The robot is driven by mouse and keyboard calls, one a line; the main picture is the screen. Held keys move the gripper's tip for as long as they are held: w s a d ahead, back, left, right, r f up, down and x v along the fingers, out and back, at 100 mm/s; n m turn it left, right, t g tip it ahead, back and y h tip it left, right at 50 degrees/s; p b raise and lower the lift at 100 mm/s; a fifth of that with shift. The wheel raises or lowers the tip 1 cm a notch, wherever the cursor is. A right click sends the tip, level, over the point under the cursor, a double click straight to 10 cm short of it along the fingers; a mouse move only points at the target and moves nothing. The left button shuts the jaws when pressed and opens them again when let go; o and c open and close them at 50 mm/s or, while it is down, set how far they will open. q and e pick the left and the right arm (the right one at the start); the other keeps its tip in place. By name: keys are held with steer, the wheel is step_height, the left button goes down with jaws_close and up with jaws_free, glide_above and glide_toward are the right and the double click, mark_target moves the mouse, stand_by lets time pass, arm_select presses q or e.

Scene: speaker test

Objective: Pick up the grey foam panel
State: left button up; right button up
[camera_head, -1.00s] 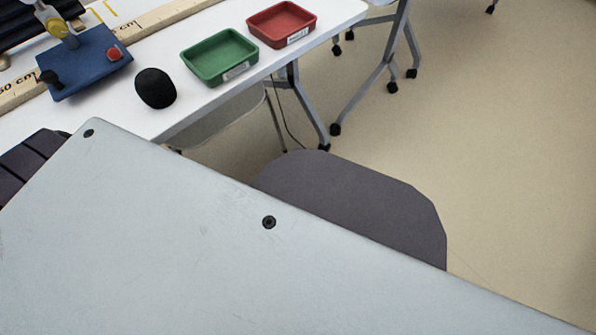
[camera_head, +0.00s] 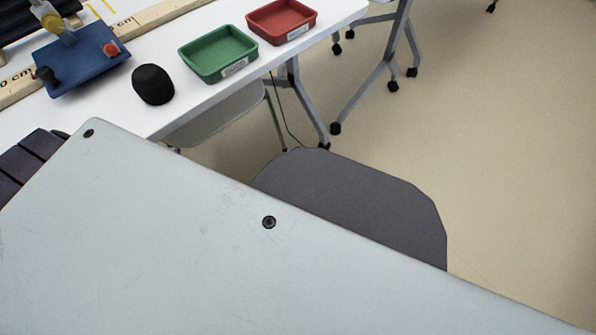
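A dark grey ridged piece (camera_head: 28,165) shows at the left edge, beside the white table's near side; it may be the foam panel, but I cannot tell for sure. Its lower right part is hidden behind a pale part of my own body, and its left end is cut off by the picture edge. Neither my left nor my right gripper is in view.
On the white table (camera_head: 195,105) are a blue board with a red knob (camera_head: 85,65), a black rounded object (camera_head: 153,85), a green tray (camera_head: 220,75), a red tray (camera_head: 283,42) and a wooden ruler (camera_head: 150,20). Open floor (camera_head: 510,150) lies to the right.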

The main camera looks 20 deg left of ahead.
arm_select(q)
steer(key=shift+w, duration=0.2)
stand_by(0.3)
jaws_close()
stand_by(0.3)
